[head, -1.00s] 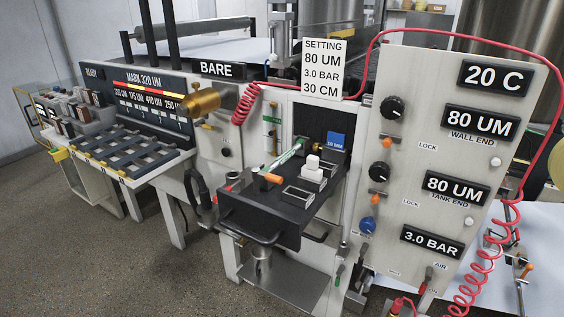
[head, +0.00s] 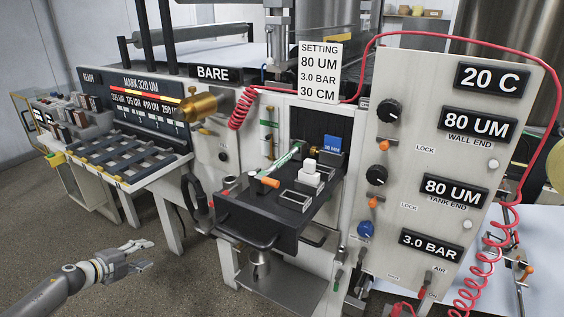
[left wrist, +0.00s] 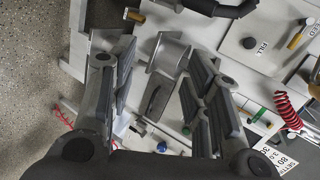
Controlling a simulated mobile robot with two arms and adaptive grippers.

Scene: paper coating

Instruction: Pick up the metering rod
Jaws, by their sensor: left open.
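My left gripper (head: 146,255) is open and empty, low in the front left of the head view, over the floor and apart from the machine. In the left wrist view its two fingers (left wrist: 160,70) stand apart, with machine parts beyond them. I cannot tell for sure which piece is the metering rod. A slim green and white stick (head: 285,156) lies slanted at the back left of the black tray (head: 255,222). My right gripper is not in view.
The slotted shelf (head: 95,165) and brass knob (head: 200,104) are on the machine's left. A white control panel (head: 430,150) with knobs and a coiled red hose (head: 487,285) are at right. The floor (head: 100,235) at front left is clear apart from my arm.

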